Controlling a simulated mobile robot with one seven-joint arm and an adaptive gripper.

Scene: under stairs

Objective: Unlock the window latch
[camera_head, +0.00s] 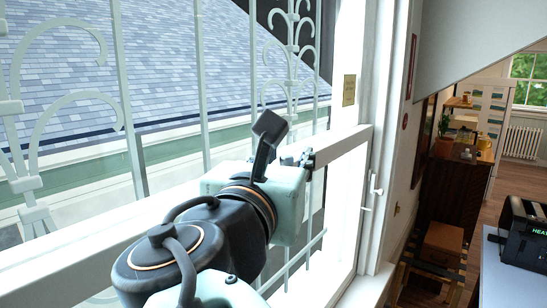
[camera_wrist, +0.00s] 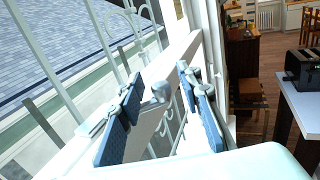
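The window latch shows in the wrist view as a small grey rounded knob (camera_wrist: 158,91) on a short arm at the white sash rail. My gripper (camera_wrist: 163,82) is open, with one blue-padded finger on each side of the knob. Gaps appear between the knob and both pads, so I see no grip on it. In the head view my gripper (camera_head: 288,143) is at the top rail of the lower sash, one dark finger raised and the other close to the rail. The latch cannot be made out there, apparently hidden by the gripper.
A white handle (camera_head: 374,186) is on the window frame at right. Pale metal bars (camera_head: 203,90) stand outside the glass. A small yellowish plate (camera_head: 349,90) is above the rail. A table with a dark toaster-like box (camera_head: 524,233) stands at far right.

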